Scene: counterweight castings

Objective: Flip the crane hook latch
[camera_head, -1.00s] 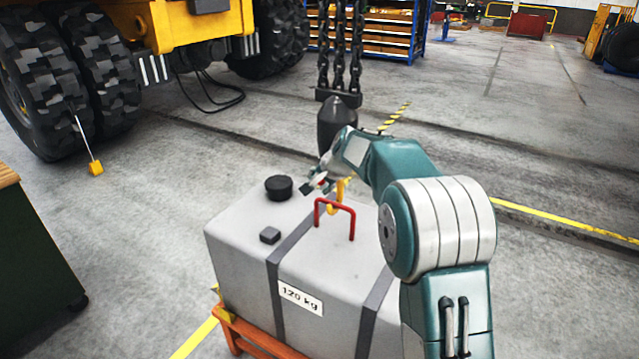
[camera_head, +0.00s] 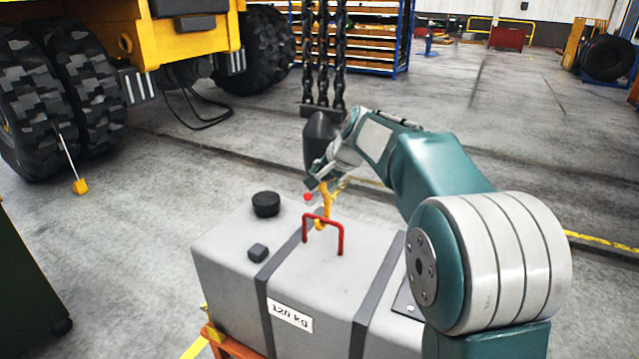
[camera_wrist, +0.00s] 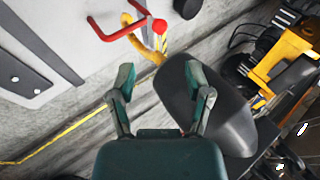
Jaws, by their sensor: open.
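The yellow crane hook (camera_head: 321,219) hangs under a dark hook block (camera_head: 319,138), its lower bend at the red lifting handle (camera_head: 342,238) on the grey 120 kg casting (camera_head: 225,252). A red ball (camera_head: 308,197), seemingly the latch knob, is just left of the hook. My gripper (camera_head: 313,182) is open just above the ball, beside the block. In the wrist view my gripper (camera_wrist: 162,77) has its fingers spread with nothing visible between them. The ball (camera_wrist: 159,26) and hook (camera_wrist: 137,52) lie beyond the fingertips; the block (camera_wrist: 232,118) is partly behind the right finger.
Heavy chains (camera_head: 323,60) rise above the block. A yellow truck (camera_head: 190,35) stands behind left; open floor lies right.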

